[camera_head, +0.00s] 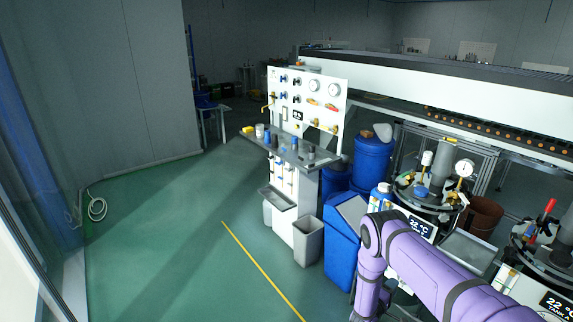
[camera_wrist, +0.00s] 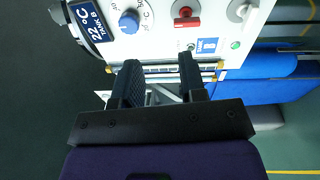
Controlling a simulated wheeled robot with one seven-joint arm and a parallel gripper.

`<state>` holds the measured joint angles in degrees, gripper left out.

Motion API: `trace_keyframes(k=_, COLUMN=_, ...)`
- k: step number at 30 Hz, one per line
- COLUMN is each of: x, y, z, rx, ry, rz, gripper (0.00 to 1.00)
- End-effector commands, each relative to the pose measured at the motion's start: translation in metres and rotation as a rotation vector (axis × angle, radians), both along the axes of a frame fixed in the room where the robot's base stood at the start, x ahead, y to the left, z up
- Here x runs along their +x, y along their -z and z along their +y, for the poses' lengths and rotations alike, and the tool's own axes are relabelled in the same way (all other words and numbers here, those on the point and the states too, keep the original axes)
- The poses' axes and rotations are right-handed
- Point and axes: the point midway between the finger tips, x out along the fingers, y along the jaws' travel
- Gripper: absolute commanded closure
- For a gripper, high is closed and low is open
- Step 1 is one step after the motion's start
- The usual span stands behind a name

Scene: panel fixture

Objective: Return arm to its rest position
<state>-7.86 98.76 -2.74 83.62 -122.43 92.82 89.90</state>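My gripper (camera_wrist: 158,80) shows in the wrist view with its two black fingers apart and nothing visible between them. Beyond the fingertips is a white control panel (camera_wrist: 160,35) with a blue knob (camera_wrist: 129,21), a red knob (camera_wrist: 186,17), a grey knob and a "22 °C TANK B" display (camera_wrist: 89,21). I cannot tell whether the fingers touch the panel. In the head view my purple arm (camera_head: 430,265) reaches in from the lower right, bent at the elbow. My gripper is hidden in that view.
Tanks with gauges (camera_head: 440,190) stand beside and behind my arm. A blue bin (camera_head: 342,240), a grey bin (camera_head: 308,240) and blue barrels (camera_head: 372,160) stand left of it. A white gauge panel (camera_head: 305,100) rises behind. Green floor (camera_head: 170,240) at the left is clear.

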Motion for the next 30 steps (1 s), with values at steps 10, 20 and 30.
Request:
trace_keyframes(k=10, x=0.043, y=-0.153, z=-0.024, rx=0.015, ry=0.293, rz=0.021, gripper=0.62)
trace_keyframes(k=20, x=0.038, y=-0.286, z=-0.038, rx=0.115, ry=0.534, rz=0.067, gripper=0.62)
trace_keyframes(k=30, x=-0.001, y=-0.407, z=-0.043, rx=0.297, ry=0.72, rz=0.126, gripper=0.62)
